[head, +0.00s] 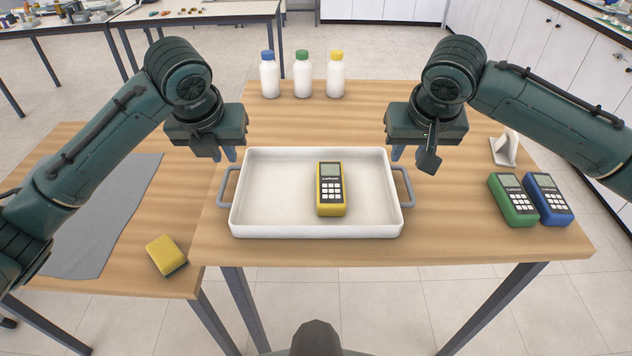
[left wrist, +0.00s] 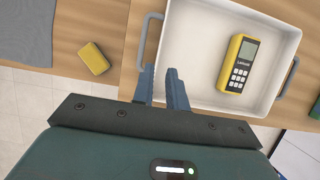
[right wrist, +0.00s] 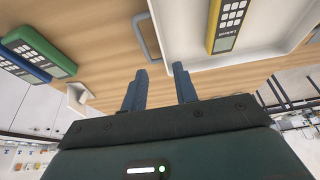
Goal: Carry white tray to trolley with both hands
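The white tray (head: 250,200) lies flat on the wooden table, with a grey handle at each side. A yellow handheld meter (head: 331,188) lies in it, right of its middle. My left gripper (head: 225,155) is open and empty above the tray's left end, near the left handle (head: 227,187); the handle also shows in the left wrist view (left wrist: 150,40). My right gripper (head: 408,154) is open and empty near the right handle (head: 404,186), which also shows in the right wrist view (right wrist: 146,38). Neither gripper touches a handle. I cannot identify a trolley.
Three white bottles (head: 303,76) stand behind the tray. A green meter (head: 513,199), a blue meter (head: 549,199) and a white holder (head: 504,149) are at right. The left surface bears a grey cloth (head: 105,215) and a yellow sponge (head: 166,256).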

